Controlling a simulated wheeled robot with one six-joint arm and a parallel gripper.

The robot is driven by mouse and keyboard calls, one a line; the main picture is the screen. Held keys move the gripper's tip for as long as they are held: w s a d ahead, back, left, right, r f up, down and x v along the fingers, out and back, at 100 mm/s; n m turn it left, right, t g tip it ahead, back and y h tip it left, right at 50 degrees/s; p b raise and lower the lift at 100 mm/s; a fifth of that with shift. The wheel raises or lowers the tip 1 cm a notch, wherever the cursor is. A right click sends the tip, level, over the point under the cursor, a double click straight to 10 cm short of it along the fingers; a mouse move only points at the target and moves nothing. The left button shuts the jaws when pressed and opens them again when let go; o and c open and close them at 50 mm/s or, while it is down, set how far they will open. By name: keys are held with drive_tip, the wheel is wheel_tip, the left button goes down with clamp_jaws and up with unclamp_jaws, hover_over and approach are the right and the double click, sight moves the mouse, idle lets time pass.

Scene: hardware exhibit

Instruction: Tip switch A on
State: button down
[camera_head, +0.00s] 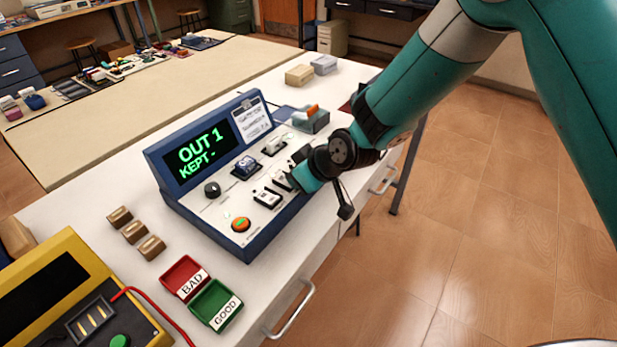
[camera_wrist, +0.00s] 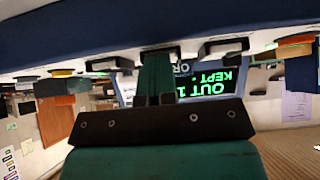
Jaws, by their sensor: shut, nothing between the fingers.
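A blue console (camera_head: 205,207) with a pale sloping panel stands on the white bench. Its screen (camera_head: 200,155) reads "OUT 1" and "KEPT -"; the same screen shows upside down in the wrist view (camera_wrist: 217,83). A black-framed rocker switch (camera_head: 267,198) sits at the panel's lower middle, and another switch (camera_head: 281,181) is partly behind my gripper. Letters beside the switches are too small to read, so I cannot tell which is A. My gripper (camera_head: 291,180) is shut and empty, low at the panel by the second switch. In the wrist view its fingers (camera_wrist: 156,62) reach the middle of a row of switches; contact is unclear.
A grey box with an orange part (camera_head: 311,120) stands beyond. Red (camera_head: 183,276) and green (camera_head: 216,306) trays and a yellow device (camera_head: 50,262) lie nearer.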

drive_tip(key=shift+s+a, duration=0.1)
drive_tip(key=shift+a, duration=0.05)
drive_tip(key=shift+r+p, duration=0.5)
drive_tip(key=shift+r, duration=0.3)
drive_tip(key=shift+r, duration=0.15)
drive_tip(key=r+p, duration=0.3)
drive_tip(key=r, duration=0.1)
drive_tip(key=shift+d, duration=0.25)
drive_tip(key=s+d+f+b+v, duration=0.1)
drive_tip(key=b+v, duration=0.1)
drive_tip(key=v, duration=0.7)
drive_tip(key=shift+d, duration=0.3)
drive_tip(key=shift+s+r, duration=0.1)
drive_tip(key=shift+s, duration=0.05)
